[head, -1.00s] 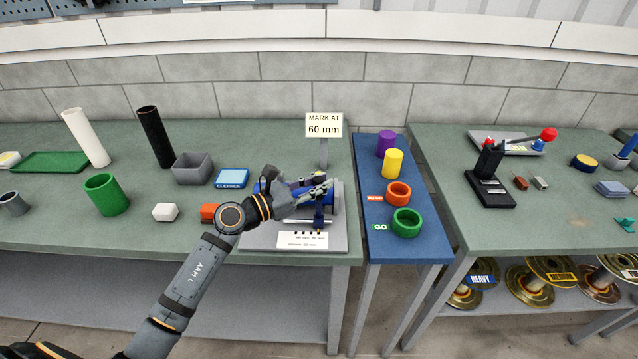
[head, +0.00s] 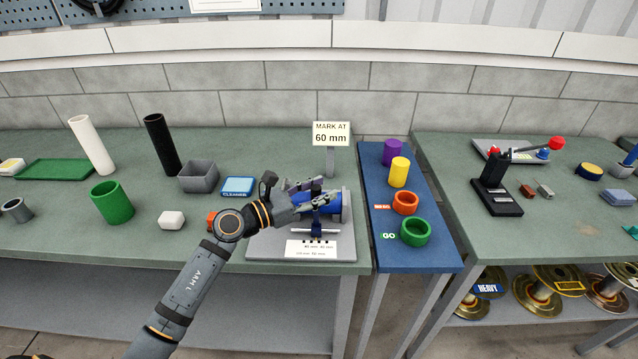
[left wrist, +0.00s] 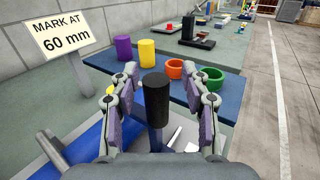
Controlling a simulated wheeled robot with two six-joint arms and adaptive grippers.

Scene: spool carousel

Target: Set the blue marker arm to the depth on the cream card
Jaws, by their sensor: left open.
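The cream card (head: 331,133) stands on a post behind the fixture and reads "MARK AT 60 mm"; it also shows in the left wrist view (left wrist: 62,37). The fixture's grey base (head: 270,243) carries a blue cylinder (head: 334,204) lying on its side. The blue marker arm (head: 317,224) stands at the front of it. In the left wrist view a black knob (left wrist: 156,100) tops its blue stem (left wrist: 155,138). My left gripper (head: 318,192) is open, with a finger on each side of the knob and gaps visible; its fingers show in the left wrist view (left wrist: 157,92). My right gripper is out of view.
A label (head: 313,250) with small print lies at the base's front. Right of the fixture, a blue bench (head: 420,255) holds purple and yellow cylinders and orange and green rings. A grey bin (head: 198,177) and a blue cleaner box (head: 238,187) stand to the left.

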